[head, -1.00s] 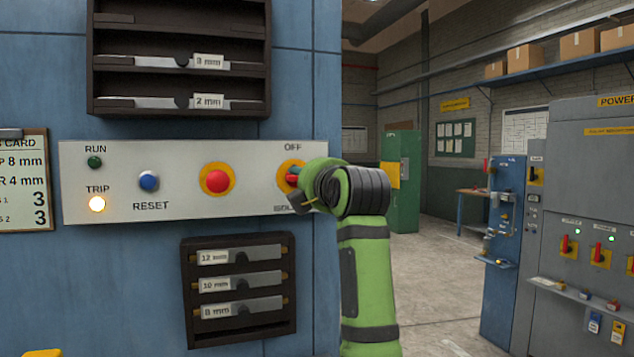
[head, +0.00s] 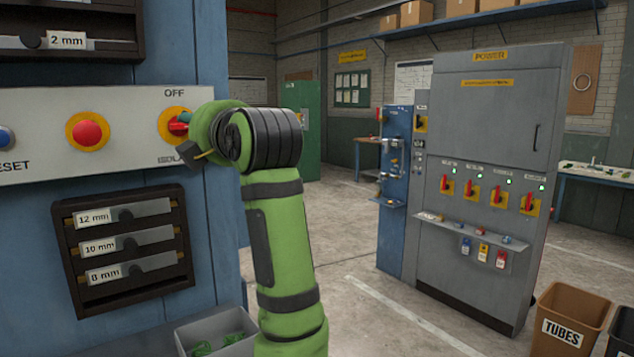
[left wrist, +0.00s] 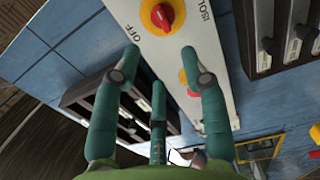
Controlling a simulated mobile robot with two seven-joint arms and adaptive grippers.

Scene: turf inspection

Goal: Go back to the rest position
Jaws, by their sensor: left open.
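The blue machine's white control panel (head: 40,150) shows at the left in the head view. Its isolator switch (head: 165,127), a red handle on a yellow disc under "OFF", is partly hidden by my green left arm (head: 275,235). In the left wrist view the isolator (left wrist: 160,14) is at the top, just beyond the fingertips. My left gripper (left wrist: 160,56) is open and empty there, its fingers spread in front of the panel. In the head view its fingers are mostly hidden behind the wrist. My right gripper is in neither view.
A red stop button (head: 88,132) is left of the isolator. Below is a dark rack (head: 128,250) with labelled mm pieces, and a grey bin (head: 215,335). A grey power cabinet (head: 490,130) and a brown "TUBES" bin (head: 565,325) stand right. The floor between (head: 350,240) is clear.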

